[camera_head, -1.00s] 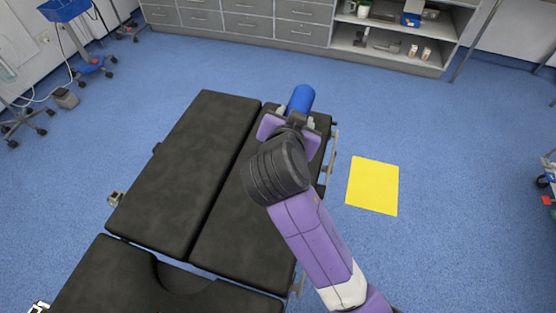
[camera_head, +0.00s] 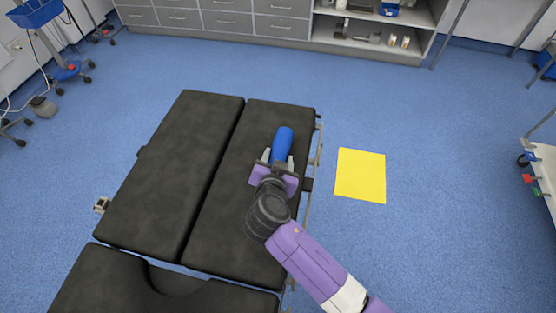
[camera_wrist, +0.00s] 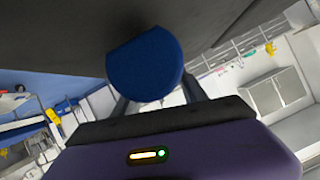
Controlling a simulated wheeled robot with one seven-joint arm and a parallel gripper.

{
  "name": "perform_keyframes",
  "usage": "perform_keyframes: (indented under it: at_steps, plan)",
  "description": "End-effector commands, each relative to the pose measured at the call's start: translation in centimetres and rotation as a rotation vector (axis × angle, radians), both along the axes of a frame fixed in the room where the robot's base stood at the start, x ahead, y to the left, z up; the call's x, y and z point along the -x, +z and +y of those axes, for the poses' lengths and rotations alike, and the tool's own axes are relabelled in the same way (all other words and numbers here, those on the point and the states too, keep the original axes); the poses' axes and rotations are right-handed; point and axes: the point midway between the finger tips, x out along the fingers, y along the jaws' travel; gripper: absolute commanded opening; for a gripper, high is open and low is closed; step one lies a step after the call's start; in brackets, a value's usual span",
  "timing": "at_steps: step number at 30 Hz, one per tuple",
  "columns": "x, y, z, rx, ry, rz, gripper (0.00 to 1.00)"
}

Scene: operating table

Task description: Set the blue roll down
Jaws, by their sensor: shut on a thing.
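The blue roll (camera_head: 283,141) is between the fingers of my gripper (camera_head: 279,157), over the right section of the black operating table (camera_head: 175,150). My gripper is shut on the roll. In the wrist view the roll (camera_wrist: 146,64) shows end-on as a blue disc between the two grey fingers, with a dark surface, likely the table pad (camera_wrist: 60,30), close by it. I cannot tell whether the roll touches the pad.
A yellow square (camera_head: 361,175) lies on the blue floor right of the table. A metal rail (camera_head: 314,165) runs along the table's right edge. Grey drawers and shelves (camera_head: 260,22) stand at the back. The left table section is bare.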

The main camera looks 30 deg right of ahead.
Motion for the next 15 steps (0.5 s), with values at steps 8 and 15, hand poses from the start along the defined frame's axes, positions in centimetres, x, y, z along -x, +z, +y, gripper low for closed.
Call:
perform_keyframes:
  at_steps: [8,15]
  plan:
    - [-0.03,-0.99,0.02,-0.001,0.001,-0.003,0.02]
    - [0.0,-1.17,-0.01,-0.001,0.0,-0.001,0.58]
